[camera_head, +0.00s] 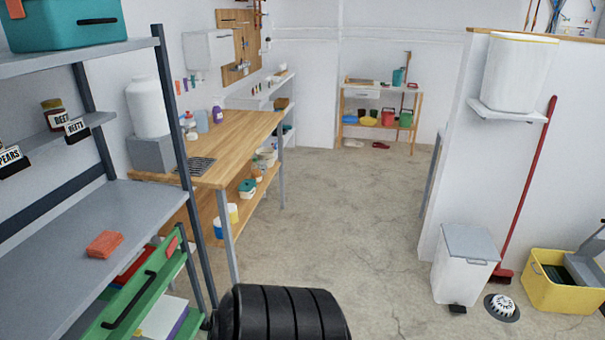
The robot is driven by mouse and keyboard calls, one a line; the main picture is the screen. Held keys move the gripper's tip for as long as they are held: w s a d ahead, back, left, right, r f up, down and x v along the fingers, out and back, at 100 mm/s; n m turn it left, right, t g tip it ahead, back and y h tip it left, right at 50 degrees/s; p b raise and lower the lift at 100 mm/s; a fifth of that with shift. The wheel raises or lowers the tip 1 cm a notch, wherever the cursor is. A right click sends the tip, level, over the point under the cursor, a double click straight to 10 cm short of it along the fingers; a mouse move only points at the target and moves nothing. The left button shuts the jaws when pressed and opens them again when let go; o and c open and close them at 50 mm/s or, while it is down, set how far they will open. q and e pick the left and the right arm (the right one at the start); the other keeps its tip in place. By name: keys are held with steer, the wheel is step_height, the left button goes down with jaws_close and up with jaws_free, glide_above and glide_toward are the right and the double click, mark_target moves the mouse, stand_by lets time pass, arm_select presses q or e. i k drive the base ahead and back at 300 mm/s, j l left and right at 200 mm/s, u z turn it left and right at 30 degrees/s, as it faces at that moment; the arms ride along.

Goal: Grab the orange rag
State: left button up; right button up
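The orange rag (104,244) looks like a small folded block. It lies flat on the middle grey shelf (60,285) of the rack at the left, near the shelf's front edge, with bare shelf around it. Neither of my grippers shows in the head view, and nothing touches the rag.
Dark rack posts (172,95) stand right of the rag. Below its shelf is a green drawer (135,310) with a black handle. A black ribbed round object (282,314) fills the bottom middle. A wooden workbench (225,150) stands behind. Concrete floor (345,215) is clear ahead.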

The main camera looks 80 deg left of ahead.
mark_target(105, 244)
steer(key=u, duration=4.35)
steer(key=i+l+u, duration=0.2)
steer(key=l+u, duration=0.15)
steer(key=i+l+u, duration=0.1)
steer(key=l+u, duration=0.3)
steer(key=i+l+u, duration=0.1)
steer(key=l+u, duration=0.25)
steer(key=l, duration=0.05)
